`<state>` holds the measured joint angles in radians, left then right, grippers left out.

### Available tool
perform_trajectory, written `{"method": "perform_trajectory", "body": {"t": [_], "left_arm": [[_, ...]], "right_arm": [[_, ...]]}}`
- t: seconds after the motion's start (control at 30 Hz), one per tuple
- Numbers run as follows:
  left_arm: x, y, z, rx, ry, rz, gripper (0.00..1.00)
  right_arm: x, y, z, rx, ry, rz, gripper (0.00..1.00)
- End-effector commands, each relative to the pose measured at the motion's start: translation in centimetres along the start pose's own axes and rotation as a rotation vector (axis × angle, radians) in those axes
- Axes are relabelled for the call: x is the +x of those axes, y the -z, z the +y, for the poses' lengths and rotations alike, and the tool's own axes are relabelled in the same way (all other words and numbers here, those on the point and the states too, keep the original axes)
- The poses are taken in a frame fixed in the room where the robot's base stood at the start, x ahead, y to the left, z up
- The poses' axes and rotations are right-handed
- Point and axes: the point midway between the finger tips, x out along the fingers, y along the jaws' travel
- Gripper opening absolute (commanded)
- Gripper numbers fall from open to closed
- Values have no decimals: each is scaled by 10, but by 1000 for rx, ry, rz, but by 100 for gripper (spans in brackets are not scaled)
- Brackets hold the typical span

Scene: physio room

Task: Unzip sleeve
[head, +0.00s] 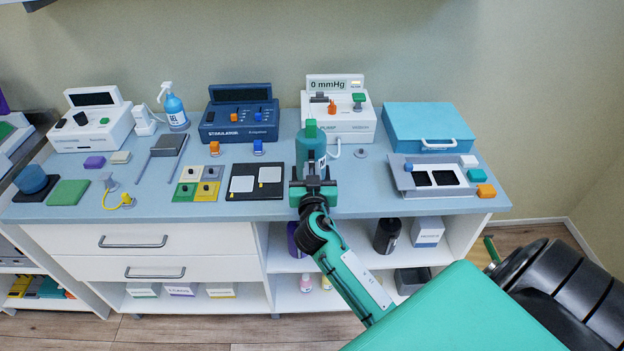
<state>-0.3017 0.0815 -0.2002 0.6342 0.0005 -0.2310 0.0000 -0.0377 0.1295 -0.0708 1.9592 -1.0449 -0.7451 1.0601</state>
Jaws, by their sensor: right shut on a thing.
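The teal sleeve (311,150) lies on the worktop in front of the pump, with a darker green piece (310,128) at its far end. A short white hose shows beside it, toward the pump. My right gripper (313,181) is at the sleeve's near end, close to the front edge of the worktop. It is shut on a small part there, seemingly the zip pull, which the fingers mostly hide. The zip line cannot be made out. My left gripper is not in view.
The pump (345,124) reads 0 mmHg. A blue stimulator (238,118) and black pad board (256,193) are left of the sleeve; a blue case (428,122) and grey tray (403,185) are right. Bare worktop (362,190) lies just right of my gripper.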

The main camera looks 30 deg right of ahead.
Motion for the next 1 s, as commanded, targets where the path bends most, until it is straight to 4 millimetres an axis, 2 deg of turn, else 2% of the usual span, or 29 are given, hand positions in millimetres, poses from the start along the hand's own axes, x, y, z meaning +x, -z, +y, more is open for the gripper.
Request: {"method": "perform_trajectory", "body": {"t": [0.03,0.13,0.47,0.5,0.6,0.87,1.0], "left_arm": [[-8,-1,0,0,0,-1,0],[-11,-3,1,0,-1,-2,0],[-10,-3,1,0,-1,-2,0],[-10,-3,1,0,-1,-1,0],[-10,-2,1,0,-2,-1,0],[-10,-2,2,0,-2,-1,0],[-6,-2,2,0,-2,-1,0]], "right_arm": [[0,14,0,3,-1,2,0],[0,23,0,2,0,1,0],[0,25,0,-2,0,2,0],[0,25,0,-1,0,2,18],[0,25,0,-1,0,2,36],[0,24,0,-2,0,1,36],[-9,22,0,0,1,0,36]]}}
